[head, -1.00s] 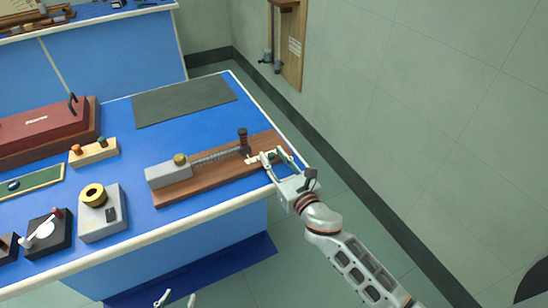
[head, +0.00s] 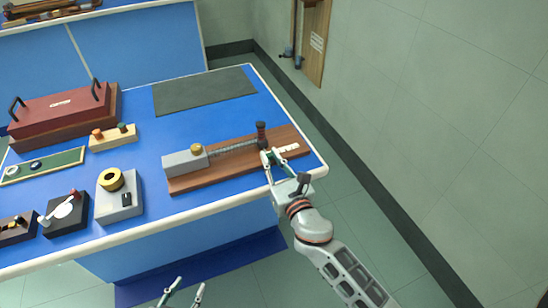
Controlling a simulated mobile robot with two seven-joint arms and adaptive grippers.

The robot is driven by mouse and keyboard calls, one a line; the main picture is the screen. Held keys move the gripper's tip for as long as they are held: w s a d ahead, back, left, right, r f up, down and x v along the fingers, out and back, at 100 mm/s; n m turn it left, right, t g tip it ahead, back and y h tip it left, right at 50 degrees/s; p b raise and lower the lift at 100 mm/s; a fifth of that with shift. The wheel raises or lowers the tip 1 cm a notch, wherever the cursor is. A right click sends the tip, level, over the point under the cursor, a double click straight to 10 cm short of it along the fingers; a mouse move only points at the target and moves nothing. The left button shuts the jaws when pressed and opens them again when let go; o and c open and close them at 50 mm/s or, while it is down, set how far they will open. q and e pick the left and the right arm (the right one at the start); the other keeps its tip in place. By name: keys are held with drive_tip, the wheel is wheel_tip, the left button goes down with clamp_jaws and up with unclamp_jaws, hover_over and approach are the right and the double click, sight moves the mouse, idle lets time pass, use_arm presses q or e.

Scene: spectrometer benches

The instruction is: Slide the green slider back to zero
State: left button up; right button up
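A long brown wooden board (head: 210,183) lies near the right end of the blue bench. It carries a grey block (head: 184,163) with a brass knob, a ribbed rod, a dark post with a reddish band (head: 262,134), and a pale scale strip (head: 287,149). My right gripper (head: 269,154) is at the board, just in front of the post and left of the strip. Its fingertips look close together; whether they grip anything is unclear. I cannot pick out a green slider; it may be hidden by the fingers. My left gripper (head: 190,282) is open and empty, low in front of the bench.
A dark mat (head: 204,90) lies behind the board. To the left are a red case (head: 60,110), a wooden block with two knobs (head: 113,137), a grey box with a yellow ring (head: 118,198) and a black switch box (head: 66,212). A wall stands right of the bench.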

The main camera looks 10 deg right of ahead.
drive_tip(key=o, duration=0.4)
drive_tip(key=shift+a, duration=0.3)
drive_tip(key=shift+c, duration=0.2)
drive_tip(key=shift+s+d, duration=0.1)
drive_tip(key=shift+s+d, duration=0.1)
drive_tip(key=shift+s, duration=0.2)
drive_tip(key=v, duration=1.1)
drive_tip(key=shift+s, duration=0.15)
